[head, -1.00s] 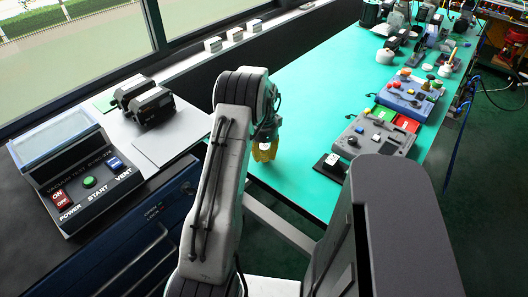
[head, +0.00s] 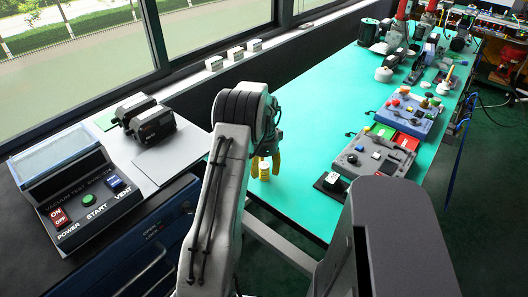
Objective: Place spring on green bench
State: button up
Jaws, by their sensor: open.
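The green bench (head: 320,115) runs from the middle of the head view to the far right, and its near left part is bare. My gripper (head: 267,167) is low over its near left edge, behind my arm, with yellow fingers apart. A small yellow-gold piece (head: 264,169) shows at the fingers; it may be the spring, but I cannot tell it surely from a finger. Whether it touches the bench is also unclear. My arm hides part of this area.
A grey control box (head: 368,156) and a small black block with a white top (head: 331,181) stand right of the gripper. A vacuum test console (head: 75,195) and two dark devices (head: 145,121) stand on the left counter. More equipment crowds the bench's far end.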

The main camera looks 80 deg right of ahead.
aim_at(264, 165)
notch_tip(264, 165, up, 10)
jog(key=shift+r+b, duration=0.1)
jog(key=shift+b, duration=0.95)
dwell(0.3)
